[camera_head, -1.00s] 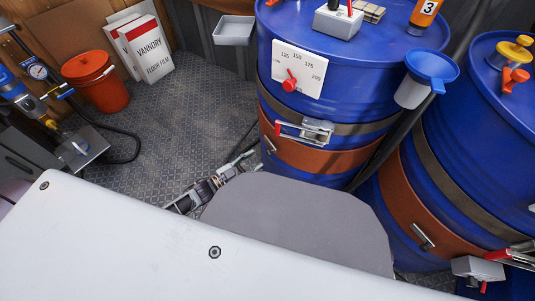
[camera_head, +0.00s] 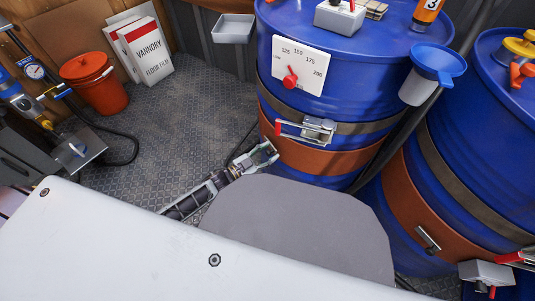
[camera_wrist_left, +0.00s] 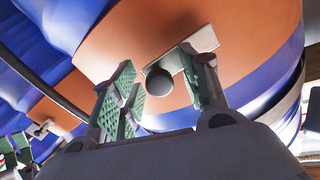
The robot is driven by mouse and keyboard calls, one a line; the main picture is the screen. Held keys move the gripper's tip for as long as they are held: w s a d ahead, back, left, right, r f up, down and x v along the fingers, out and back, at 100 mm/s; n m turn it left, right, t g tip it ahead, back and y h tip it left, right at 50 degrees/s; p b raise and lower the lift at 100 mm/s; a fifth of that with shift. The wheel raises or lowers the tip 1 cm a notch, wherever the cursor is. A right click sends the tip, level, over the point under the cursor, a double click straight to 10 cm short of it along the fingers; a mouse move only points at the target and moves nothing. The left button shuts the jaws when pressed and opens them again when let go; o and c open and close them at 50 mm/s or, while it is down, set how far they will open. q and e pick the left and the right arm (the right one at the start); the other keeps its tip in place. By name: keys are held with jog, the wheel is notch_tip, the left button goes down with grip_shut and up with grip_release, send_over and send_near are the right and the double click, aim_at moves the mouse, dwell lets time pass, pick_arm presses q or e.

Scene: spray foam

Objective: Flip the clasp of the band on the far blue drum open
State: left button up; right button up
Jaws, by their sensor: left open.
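The far blue drum (camera_head: 345,65) stands at the upper middle of the head view, with a brown band (camera_head: 325,160) around it below a grey band (camera_head: 360,128). In the wrist view the brown band (camera_wrist_left: 235,25) carries a silver clasp plate (camera_wrist_left: 195,42) with a dark round knob (camera_wrist_left: 158,86). My left gripper (camera_head: 266,153) is at the left part of the brown band. In the wrist view its open fingers (camera_wrist_left: 158,64) are on either side of the knob, and I cannot tell whether they touch it. The fingers largely cover this clasp in the head view.
A red-tipped latch (camera_head: 308,130) sticks out from the grey band just above my left gripper. A blue funnel (camera_head: 438,62) hangs at the drum's right. The near blue drum (camera_head: 480,130) stands close by on the right.

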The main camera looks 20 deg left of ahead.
pick_arm(q)
jog(key=shift+c, duration=0.4)
grip_shut()
